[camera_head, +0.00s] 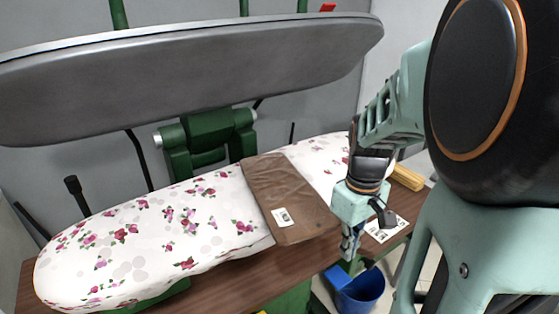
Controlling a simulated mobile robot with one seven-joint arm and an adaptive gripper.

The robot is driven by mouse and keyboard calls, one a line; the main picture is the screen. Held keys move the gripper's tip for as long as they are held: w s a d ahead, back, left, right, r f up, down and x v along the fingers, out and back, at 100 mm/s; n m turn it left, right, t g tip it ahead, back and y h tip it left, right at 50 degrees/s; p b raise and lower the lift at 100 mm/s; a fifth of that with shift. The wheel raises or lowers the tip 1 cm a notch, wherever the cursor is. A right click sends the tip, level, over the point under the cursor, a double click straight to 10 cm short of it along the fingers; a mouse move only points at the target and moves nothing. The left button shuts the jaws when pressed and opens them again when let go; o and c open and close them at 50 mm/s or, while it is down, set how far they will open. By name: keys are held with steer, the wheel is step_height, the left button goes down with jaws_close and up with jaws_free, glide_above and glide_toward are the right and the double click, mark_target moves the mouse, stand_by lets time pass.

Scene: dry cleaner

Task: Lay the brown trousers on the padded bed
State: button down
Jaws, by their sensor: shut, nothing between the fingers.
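The brown trousers (290,196) lie folded and flat across the padded bed (150,240), right of its middle, with a white tag (283,217) on top. The bed has a white cover with pink flowers. The near end of the trousers reaches the bed's front edge. My gripper (348,252) is shut and empty, pointing down just right of the trousers' near end. It looks apart from the trousers, though its distance from the bed's edge is hard to judge.
A grey upper press plate (200,80) hangs open above the bed. A wooden ledge (230,285) runs along the front. A white printed card (385,228) and a yellow object (407,177) lie at right. A blue bucket (360,290) stands below.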

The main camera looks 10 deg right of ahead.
mark_target(330, 233)
steer(key=shift+w+a+f+p, duration=0.1)
steer(key=shift+w+a, duration=0.1)
steer(key=shift+w, duration=0.45)
steer(key=shift+w+a+f+p, duration=0.15)
steer(key=shift+w+a, duration=0.1)
steer(key=shift+w, duration=0.35)
steer(key=shift+w+a+f+p, duration=0.1)
steer(key=shift+w+a, duration=0.1)
steer(key=shift+w, duration=0.45)
steer(key=shift+w+a, duration=0.2)
steer(key=shift+w, duration=0.3)
steer(key=shift+w+a, duration=0.15)
steer(key=shift+w, duration=0.35)
steer(key=shift+s, duration=0.15)
